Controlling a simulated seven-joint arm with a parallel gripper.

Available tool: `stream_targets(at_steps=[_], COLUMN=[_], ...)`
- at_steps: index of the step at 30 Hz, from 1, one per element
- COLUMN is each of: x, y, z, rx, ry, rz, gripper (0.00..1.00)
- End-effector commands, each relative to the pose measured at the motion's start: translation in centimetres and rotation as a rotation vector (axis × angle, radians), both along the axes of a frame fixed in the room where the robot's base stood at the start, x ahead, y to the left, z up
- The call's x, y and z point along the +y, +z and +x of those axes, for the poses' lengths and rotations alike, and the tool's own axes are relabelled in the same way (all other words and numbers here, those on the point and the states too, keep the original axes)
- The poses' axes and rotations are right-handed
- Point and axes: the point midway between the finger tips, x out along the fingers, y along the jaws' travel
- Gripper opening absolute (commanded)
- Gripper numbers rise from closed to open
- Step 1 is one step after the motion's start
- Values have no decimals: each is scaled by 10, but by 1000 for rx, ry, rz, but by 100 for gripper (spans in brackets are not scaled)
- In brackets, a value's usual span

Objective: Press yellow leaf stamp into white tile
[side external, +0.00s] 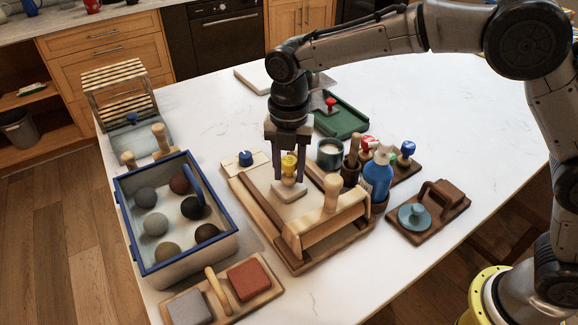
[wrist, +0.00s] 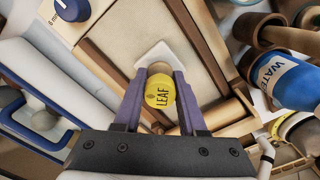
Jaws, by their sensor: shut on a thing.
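The yellow leaf stamp (side external: 289,164) is upright between the fingers of my gripper (side external: 289,176). Its round top, marked LEAF, faces the camera in the wrist view (wrist: 160,93). My gripper (wrist: 160,88) is shut on the stamp. The white tile (side external: 289,192) lies on the pale board (side external: 262,182) inside the wooden frame, directly under the stamp. A corner of the tile shows beyond the stamp in the wrist view (wrist: 153,54). The stamp's lower end is close above or on the tile; I cannot tell whether they touch.
A blue-rimmed crate (side external: 190,255) of clay balls stands left.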

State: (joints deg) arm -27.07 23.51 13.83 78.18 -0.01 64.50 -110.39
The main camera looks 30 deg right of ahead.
Motion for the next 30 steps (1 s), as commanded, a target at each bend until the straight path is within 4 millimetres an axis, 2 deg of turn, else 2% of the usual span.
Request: stream_targets(at_steps=[30], x=[0], y=[-10], z=[0], rx=[0], ry=[0], rz=[0], gripper=[0])
